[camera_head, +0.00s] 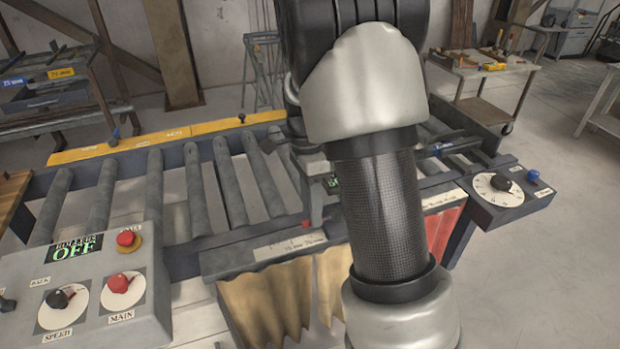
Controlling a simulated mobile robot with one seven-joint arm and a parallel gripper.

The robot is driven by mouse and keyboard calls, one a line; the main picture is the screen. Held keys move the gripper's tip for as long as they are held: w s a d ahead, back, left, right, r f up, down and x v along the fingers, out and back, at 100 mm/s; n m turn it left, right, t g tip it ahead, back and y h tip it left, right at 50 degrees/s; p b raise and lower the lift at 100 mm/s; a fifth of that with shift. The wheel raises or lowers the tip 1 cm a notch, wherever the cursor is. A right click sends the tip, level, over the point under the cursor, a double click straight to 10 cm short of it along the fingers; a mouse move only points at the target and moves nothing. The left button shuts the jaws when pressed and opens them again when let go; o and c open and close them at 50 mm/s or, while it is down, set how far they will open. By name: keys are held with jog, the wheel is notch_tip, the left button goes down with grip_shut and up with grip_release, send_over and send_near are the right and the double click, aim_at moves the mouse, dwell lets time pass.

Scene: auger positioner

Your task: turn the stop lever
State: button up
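No part is marked as the stop lever, and I cannot tell which one it is. A small black-knobbed post (241,118) stands farther right along that rail. A blue-ended bar (442,147) lies at the rollers' right side. My arm comes down across the middle of the view and hides part of the roller table.
The roller table (228,181) spans the middle. A control box (26,283) at front left reads ROLLERS OFF, with red and black knobs. A dial box (496,211) with a blue knob is at right. A cart (484,69) stands behind; floor at right is clear.

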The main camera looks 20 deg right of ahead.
jog(key=w+r, duration=0.3)
jog(key=r, duration=1.3)
jog(key=shift+r+p, duration=0.15)
jog(key=shift+p, duration=0.3)
jog(key=shift+w, duration=0.1)
jog(key=s+a+r+n+t, duration=0.1)
jog(key=s+r+n+t, duration=0.15)
jog(key=s+n, duration=0.3)
jog(key=s+a+r+n+t, duration=0.2)
jog(key=s+r+n, duration=0.2)
jog(key=s, duration=0.2)
jog(key=s+a+f+n+t+p, duration=0.1)
jog(key=s+f+n+t, duration=0.1)
jog(key=s+n, duration=0.6)
jog(key=shift+s+a+f+t, duration=0.3)
jog(key=shift+s+f+t, duration=0.05)
jog(key=shift+s+t, duration=0.35)
